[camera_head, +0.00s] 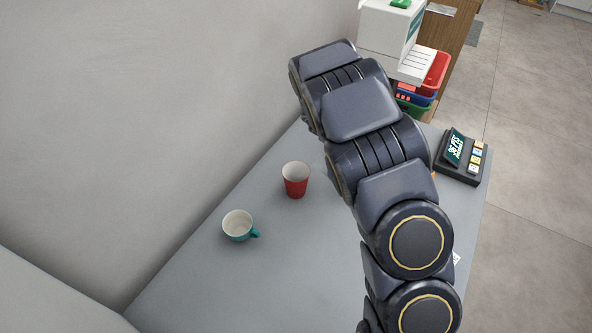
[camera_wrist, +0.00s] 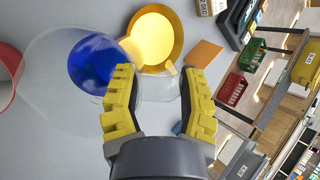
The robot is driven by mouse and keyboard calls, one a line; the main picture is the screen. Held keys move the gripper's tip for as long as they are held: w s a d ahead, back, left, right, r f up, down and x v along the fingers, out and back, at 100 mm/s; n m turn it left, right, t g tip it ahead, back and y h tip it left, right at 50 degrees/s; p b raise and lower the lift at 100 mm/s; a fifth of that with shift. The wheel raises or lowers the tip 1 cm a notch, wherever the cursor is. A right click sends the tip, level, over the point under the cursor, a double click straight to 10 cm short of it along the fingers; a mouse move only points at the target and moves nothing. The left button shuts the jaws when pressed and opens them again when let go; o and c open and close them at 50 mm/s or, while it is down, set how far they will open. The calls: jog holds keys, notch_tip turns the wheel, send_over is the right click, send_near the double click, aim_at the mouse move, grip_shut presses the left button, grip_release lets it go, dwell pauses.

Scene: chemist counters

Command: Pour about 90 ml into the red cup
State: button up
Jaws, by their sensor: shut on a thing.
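The red cup (camera_head: 295,180) stands upright on the grey counter; its pale inside shows. In the wrist view, a red rim (camera_wrist: 5,78) at the left edge looks like part of this cup. My gripper (camera_wrist: 155,84) has yellow padded fingers and is shut on a clear see-through vessel (camera_wrist: 60,105). Blue liquid (camera_wrist: 92,62) shows inside the vessel. The vessel's wide end reaches left, close to the red rim in the picture; I cannot tell the gap. In the head view my arm hides the gripper and the vessel.
A teal mug (camera_head: 238,226) stands left of the red cup. A yellow round cup-like vessel (camera_wrist: 176,40) lies beyond my fingers. A dark keypad device (camera_head: 462,157) sits at the counter's right edge. A white machine (camera_head: 385,35) and coloured bins (camera_head: 436,75) are behind.

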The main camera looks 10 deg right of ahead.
jog(key=r, duration=0.1)
jog(key=a, duration=0.1)
jog(key=r+h, duration=0.1)
jog(key=shift+w+a+r, duration=0.3)
jog(key=shift+a+r, duration=0.05)
jog(key=shift+a, duration=0.05)
jog(key=shift+w+a+r+n+h, duration=0.1)
jog(key=shift+a+r+n+h, duration=0.1)
jog(key=shift+a+r+h, duration=0.3)
jog(key=shift+a+r+n+h, duration=0.2)
jog(key=shift+h, duration=0.5)
jog(key=shift+w+a+g+h, duration=0.1)
jog(key=shift+a+g+h, duration=0.2)
jog(key=shift+h, duration=0.3)
jog(key=shift+w+a+r+n+h+b, duration=0.15)
jog(key=shift+a+r+n+h+b, duration=0.1)
jog(key=shift+a+r+h+b, duration=0.35)
jog(key=shift+w+a+r+n+h+b, duration=0.15)
jog(key=shift+a+r+n+h+b, duration=0.1)
jog(key=shift+a+r+h, duration=0.5)
dwell(0.7)
